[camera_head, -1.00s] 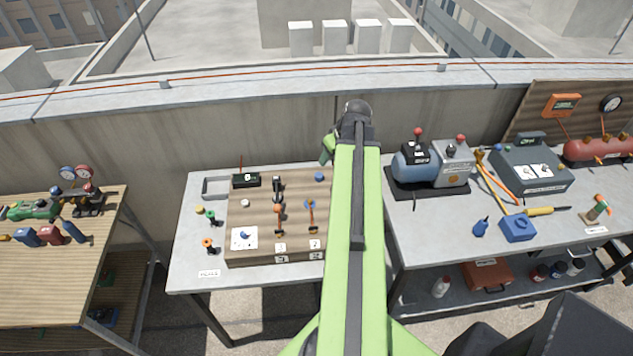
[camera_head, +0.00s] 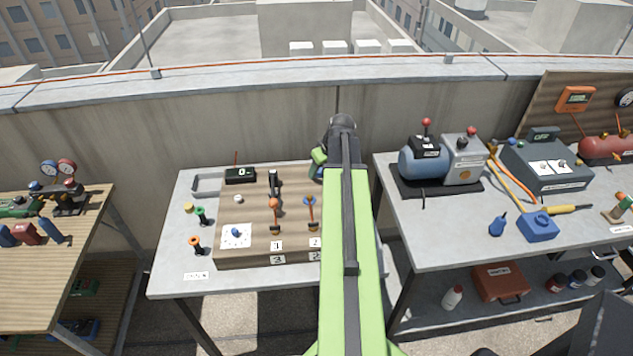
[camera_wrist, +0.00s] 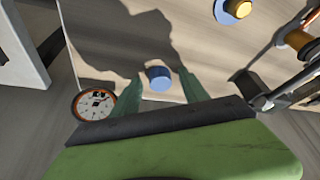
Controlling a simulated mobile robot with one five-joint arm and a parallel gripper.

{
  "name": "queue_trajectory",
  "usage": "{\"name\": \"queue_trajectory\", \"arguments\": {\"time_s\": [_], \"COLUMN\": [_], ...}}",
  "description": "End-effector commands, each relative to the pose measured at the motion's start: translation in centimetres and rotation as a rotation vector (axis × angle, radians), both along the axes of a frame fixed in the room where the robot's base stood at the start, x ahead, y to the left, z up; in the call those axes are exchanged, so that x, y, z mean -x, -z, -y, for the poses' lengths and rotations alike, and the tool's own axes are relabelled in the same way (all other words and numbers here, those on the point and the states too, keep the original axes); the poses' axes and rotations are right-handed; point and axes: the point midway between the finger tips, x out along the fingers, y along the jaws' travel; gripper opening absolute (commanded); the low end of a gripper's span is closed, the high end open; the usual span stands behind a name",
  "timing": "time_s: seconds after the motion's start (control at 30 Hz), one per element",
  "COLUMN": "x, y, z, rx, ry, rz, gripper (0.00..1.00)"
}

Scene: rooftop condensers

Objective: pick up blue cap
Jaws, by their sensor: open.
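The blue cap (camera_wrist: 158,77) is a short blue cylinder on a pale surface in the wrist view. It shows between and just past the tips of my two green fingers, with a small gap on each side. My gripper (camera_wrist: 160,84) is open and empty. In the head view my gripper (camera_head: 319,162) hangs over the back right part of the wooden board (camera_head: 255,215). My gripper and arm hide that part of the board there, and I cannot make out the cap.
An orange-rimmed gauge (camera_wrist: 93,103) lies left of my fingers in the wrist view. A blue ring with a yellow knob (camera_wrist: 235,8) and a metal fitting (camera_wrist: 290,80) are to the right. A blue compressor (camera_head: 422,163) stands on the right table.

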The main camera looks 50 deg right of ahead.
Motion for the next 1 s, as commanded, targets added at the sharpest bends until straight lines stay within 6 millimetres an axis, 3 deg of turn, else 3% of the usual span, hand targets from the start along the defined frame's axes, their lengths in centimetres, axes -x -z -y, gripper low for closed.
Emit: {"name": "queue_trajectory", "arguments": {"time_s": [0.2, 0.6, 1.0], "x": [-0.1, 0.0, 0.0], "y": [0.1, 0.1, -0.7], "z": [0.0, 0.0, 0.1], "rx": [0.000, 0.000, 0.000], "ry": [0.000, 0.000, 0.001], "rz": [0.000, 0.000, 0.000], "gripper": [0.51, 0.00, 0.00]}}
